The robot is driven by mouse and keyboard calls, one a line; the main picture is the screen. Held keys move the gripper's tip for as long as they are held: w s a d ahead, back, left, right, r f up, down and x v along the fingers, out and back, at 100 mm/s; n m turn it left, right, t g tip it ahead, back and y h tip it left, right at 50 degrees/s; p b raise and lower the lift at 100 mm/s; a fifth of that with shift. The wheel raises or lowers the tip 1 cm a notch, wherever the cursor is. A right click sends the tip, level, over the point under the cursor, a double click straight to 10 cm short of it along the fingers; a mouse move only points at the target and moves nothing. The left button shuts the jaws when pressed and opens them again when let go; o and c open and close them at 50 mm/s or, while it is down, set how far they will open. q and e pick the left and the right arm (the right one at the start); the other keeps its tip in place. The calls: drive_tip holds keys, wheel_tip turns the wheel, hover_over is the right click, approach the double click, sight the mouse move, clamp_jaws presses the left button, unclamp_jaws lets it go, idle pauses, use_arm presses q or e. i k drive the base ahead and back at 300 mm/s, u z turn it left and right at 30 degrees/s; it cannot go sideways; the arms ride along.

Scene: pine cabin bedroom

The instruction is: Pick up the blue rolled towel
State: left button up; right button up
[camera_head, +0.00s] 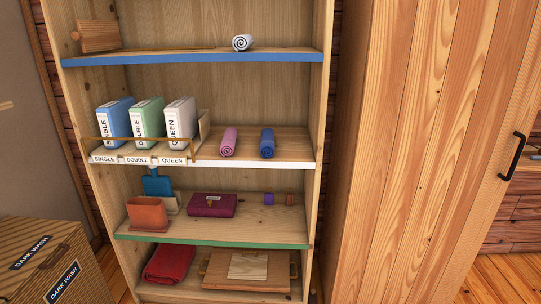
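The blue rolled towel (267,143) lies on the white-edged shelf (250,163), toward its right side. Its rolled end faces the front. A pink rolled towel (229,142) lies just to its left, with a gap between them. Neither of my grippers shows in the head view.
Boxes labelled SINGLE (115,119), DOUBLE (147,119) and QUEEN (181,119) stand behind a low rail on the same shelf's left. A white rolled towel (242,42) lies on the blue-edged shelf above. A wooden wardrobe (420,150) stands at right, a DARK WASH box (50,262) at lower left.

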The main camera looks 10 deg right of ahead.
sight(267, 140)
drive_tip(key=u, duration=0.6)
drive_tip(key=i, duration=0.65)
drive_tip(key=u, duration=0.4)
